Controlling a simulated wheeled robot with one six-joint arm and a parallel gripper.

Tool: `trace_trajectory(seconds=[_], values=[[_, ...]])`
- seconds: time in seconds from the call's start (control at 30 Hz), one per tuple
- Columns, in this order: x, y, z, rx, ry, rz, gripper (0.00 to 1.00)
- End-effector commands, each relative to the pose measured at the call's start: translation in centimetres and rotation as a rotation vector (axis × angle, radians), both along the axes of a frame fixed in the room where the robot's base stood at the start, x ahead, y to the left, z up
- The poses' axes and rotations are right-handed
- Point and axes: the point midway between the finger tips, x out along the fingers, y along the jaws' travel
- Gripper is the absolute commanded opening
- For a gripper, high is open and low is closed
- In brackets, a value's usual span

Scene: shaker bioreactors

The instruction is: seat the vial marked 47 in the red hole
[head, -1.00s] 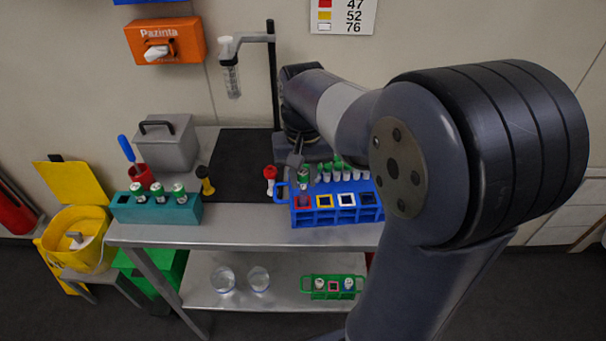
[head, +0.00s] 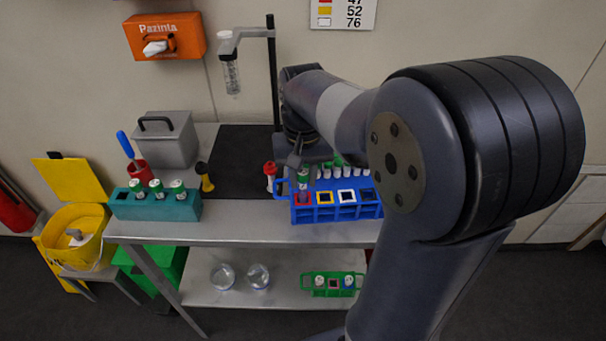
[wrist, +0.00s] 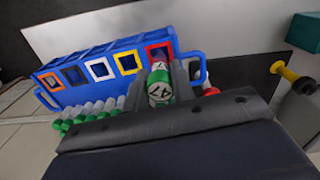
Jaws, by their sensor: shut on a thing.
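The vial marked 47 (wrist: 160,92), with a green cap and white label, is held between the fingers of my gripper (wrist: 162,80). In the head view the vial (head: 303,184) is upright over the red-rimmed hole at the left end of the blue rack (head: 338,213). The red rim (wrist: 158,46) shows just beyond the vial's far end in the wrist view. The vial's lower end looks at or inside the hole; how deep it sits I cannot tell. My gripper (head: 301,171) is partly hidden in the head view.
Yellow, white and dark holes lie along the blue rack. Several green-capped vials (head: 336,170) stand behind it. A red-topped item (head: 270,176) stands just left of the rack. A teal rack (head: 156,208) with vials stands farther left. A wall chart (head: 343,14) lists 47, 52, 76.

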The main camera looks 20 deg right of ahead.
Motion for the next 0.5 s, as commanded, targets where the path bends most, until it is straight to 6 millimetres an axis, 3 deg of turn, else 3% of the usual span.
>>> trace_trajectory(seconds=[0.5], values=[[0.00, 0.00, -0.45, 0.000, 0.000, 0.000, 0.00]])
